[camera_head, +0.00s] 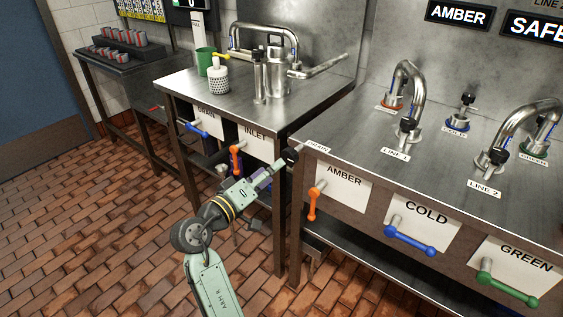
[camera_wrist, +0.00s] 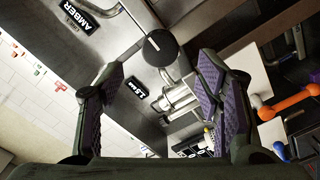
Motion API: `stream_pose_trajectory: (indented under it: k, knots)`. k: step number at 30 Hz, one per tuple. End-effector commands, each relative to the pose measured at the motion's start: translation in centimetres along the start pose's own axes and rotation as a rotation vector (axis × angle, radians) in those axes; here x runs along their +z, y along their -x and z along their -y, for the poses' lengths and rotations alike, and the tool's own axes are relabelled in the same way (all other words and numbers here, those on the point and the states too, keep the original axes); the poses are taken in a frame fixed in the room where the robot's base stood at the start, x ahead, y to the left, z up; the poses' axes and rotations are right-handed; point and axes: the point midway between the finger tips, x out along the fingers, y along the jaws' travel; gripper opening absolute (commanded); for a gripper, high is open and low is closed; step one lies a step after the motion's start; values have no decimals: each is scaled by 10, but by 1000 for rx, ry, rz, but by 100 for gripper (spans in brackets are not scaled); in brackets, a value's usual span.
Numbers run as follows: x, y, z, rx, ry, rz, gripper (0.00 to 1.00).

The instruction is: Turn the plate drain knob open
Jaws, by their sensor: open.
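A round black knob (camera_head: 290,155) sits at the left front corner of the right-hand steel counter, next to a small label that appears to read DRAIN (camera_head: 317,147). In the wrist view the black knob (camera_wrist: 160,48) shows a pale line across its face and lies centred ahead of my fingers. My gripper (camera_head: 279,166) is close to the knob, at its lower left. In the wrist view my gripper (camera_wrist: 160,70) is open, one purple-padded finger on each side, with nothing held. I see no contact with the knob. Whether the fingertips reach around it is unclear.
The right counter's front carries AMBER (camera_head: 313,204), COLD (camera_head: 410,240) and GREEN (camera_head: 506,288) lever handles. The left table has a blue lever (camera_head: 197,129) and an orange INLET lever (camera_head: 235,160) near my arm. Bent taps (camera_head: 412,95) stand on the counter. Brick floor is open at left.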

Motion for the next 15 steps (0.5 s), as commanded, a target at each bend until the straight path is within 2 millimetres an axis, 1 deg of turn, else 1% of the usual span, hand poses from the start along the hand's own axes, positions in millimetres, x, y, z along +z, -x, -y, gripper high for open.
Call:
stream_pose_trajectory:
  k: [1, 6, 9, 15]
  knots:
    - [0, 10, 1, -4, 0, -3, 59]
    - [0, 30, 0, -2, 0, -1, 59]
    - [0, 35, 0, -1, 0, 0, 59]
    - [0, 36, 0, -1, 0, 1, 59]
